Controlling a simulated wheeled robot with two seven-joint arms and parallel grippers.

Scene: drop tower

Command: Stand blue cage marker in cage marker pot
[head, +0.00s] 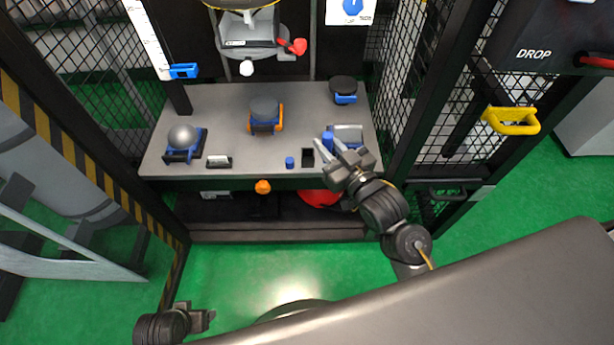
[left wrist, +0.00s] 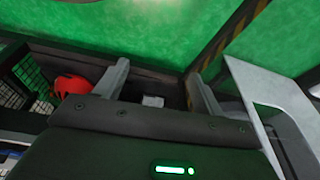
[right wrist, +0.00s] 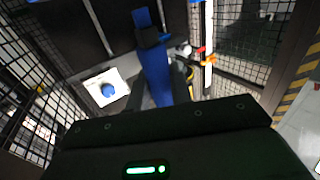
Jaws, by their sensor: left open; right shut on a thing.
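The blue cage marker (right wrist: 157,78) stands between the fingers of my right gripper (right wrist: 160,95) in the right wrist view, with a dark band near its top. In the head view my right gripper (head: 336,148) is shut on the marker (head: 327,138) over the right part of the grey table. The marker's lower end is hidden. My left gripper (head: 205,320) is low at the lower left, off the table; its fingers (left wrist: 158,95) are apart and empty.
Mesh walls (head: 405,70) flank the table. A blue-grey cradle (head: 346,134) is beside the right gripper.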

